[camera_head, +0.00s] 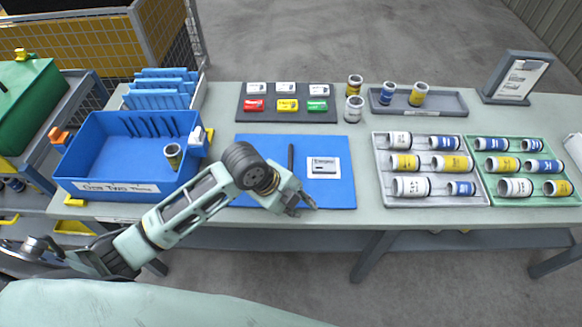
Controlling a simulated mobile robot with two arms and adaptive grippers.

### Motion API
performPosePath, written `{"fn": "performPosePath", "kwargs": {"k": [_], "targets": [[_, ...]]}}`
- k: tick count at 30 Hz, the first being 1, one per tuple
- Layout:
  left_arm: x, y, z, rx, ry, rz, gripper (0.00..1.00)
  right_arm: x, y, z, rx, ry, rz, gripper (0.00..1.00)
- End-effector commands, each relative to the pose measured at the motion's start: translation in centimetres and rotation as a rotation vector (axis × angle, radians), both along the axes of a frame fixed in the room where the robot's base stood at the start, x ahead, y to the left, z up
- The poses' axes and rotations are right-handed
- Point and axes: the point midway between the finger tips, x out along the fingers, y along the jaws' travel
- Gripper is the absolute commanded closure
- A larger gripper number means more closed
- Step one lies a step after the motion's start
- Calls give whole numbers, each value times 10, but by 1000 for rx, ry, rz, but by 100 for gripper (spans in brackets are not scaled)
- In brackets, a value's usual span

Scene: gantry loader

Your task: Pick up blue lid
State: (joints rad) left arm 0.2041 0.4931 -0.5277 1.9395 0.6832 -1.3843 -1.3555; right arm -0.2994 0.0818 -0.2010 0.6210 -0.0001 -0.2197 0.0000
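A flat blue rectangular panel (255,150) lies on the table in the middle. It is the only flat piece that looks like the blue lid. A dark bar and a white label plate lie on its top. My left gripper (303,207) is over the panel's front edge, its two small fingertips apart and nothing visible between them. I cannot tell whether it touches the panel. My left forearm hides the panel's front left corner. My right gripper is not in view.
A blue bin (100,150) holding one can stands left, with upright blue dividers (160,88) behind it. A dark button panel (287,117) lies behind the blue panel. A grey tray (380,180) and a green tray (480,187) of cylinders lie right. Loose cylinders (354,109) stand between.

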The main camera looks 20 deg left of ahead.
Motion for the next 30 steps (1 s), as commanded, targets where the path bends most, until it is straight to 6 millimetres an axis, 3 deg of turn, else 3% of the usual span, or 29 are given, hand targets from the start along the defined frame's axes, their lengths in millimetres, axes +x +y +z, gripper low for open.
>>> {"fn": "performPosePath", "kwargs": {"k": [1,6,11,17,30], "targets": [[22,12,7,47,-48,-120,78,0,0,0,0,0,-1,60],[73,45,31,152,-168,-469,78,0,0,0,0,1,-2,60],[105,75,54,213,-250,-662,78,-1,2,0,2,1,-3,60],[117,84,59,231,-283,-736,78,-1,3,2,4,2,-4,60],[134,68,13,230,-282,-735,78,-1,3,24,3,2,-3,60]]}}
